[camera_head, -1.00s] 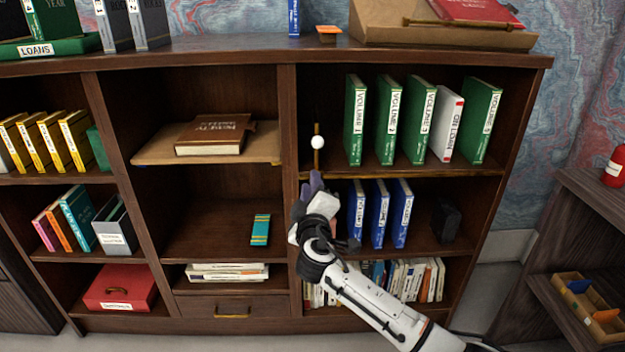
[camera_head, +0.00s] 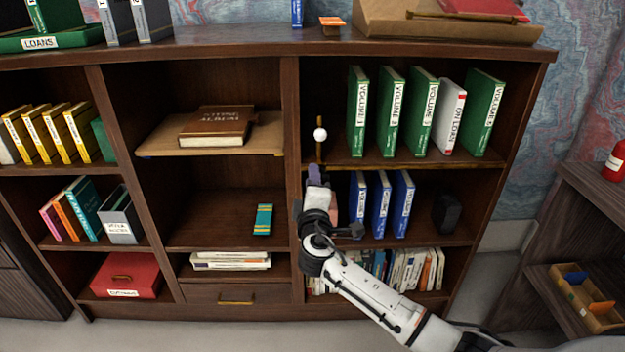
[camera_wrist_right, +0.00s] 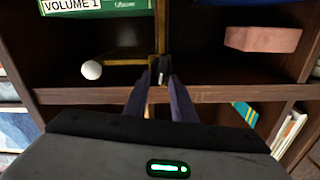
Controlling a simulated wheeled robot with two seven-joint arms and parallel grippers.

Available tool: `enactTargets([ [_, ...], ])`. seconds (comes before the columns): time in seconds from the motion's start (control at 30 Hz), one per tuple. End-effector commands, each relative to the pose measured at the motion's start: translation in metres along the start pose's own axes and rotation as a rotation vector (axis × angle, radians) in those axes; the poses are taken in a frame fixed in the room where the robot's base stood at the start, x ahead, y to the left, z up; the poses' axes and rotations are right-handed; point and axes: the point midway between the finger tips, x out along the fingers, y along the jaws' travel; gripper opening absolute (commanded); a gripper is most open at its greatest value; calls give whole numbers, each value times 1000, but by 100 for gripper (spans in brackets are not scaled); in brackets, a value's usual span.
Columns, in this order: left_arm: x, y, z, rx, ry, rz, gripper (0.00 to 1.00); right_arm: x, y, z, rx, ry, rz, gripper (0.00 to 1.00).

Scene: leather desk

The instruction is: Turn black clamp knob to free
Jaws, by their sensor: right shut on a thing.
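The black clamp knob (camera_wrist_right: 162,70) shows in the right wrist view, small and dark, at the foot of a brass clamp post (camera_wrist_right: 159,40) on the shelf edge. A white ball (camera_wrist_right: 91,70) sits at the end of the clamp's side rod. In the head view the post (camera_head: 319,152) and white ball (camera_head: 320,134) stand at the left of the green volumes' shelf. My right gripper (camera_wrist_right: 158,82) has its purple fingers closed together at the knob, shut on it. In the head view the gripper (camera_head: 314,172) hides the knob. My left gripper is in neither view.
Green volumes (camera_head: 392,112) and a white book (camera_head: 446,117) stand right of the clamp. Blue books (camera_head: 381,206) stand below, close to my right wrist. The upright divider (camera_head: 291,130) is just left of the clamp. The shelf board (camera_wrist_right: 220,94) runs under the gripper.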

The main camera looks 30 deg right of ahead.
Motion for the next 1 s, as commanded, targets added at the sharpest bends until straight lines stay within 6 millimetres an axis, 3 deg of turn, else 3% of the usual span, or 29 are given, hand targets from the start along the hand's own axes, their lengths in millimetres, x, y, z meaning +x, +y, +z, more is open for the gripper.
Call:
enactTargets([
  [0.17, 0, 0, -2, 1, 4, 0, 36, -1, -3, 0, 1, 0, -5, 1],
  [0.2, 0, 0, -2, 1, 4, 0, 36, -1, -3, 0, 1, 0, -5, 29],
  [0.57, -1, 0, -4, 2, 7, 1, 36, -4, -1, 0, 2, 0, -3, 29],
  [1.0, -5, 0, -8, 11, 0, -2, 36, -81, -2, 0, 4, 0, -7, 29],
])
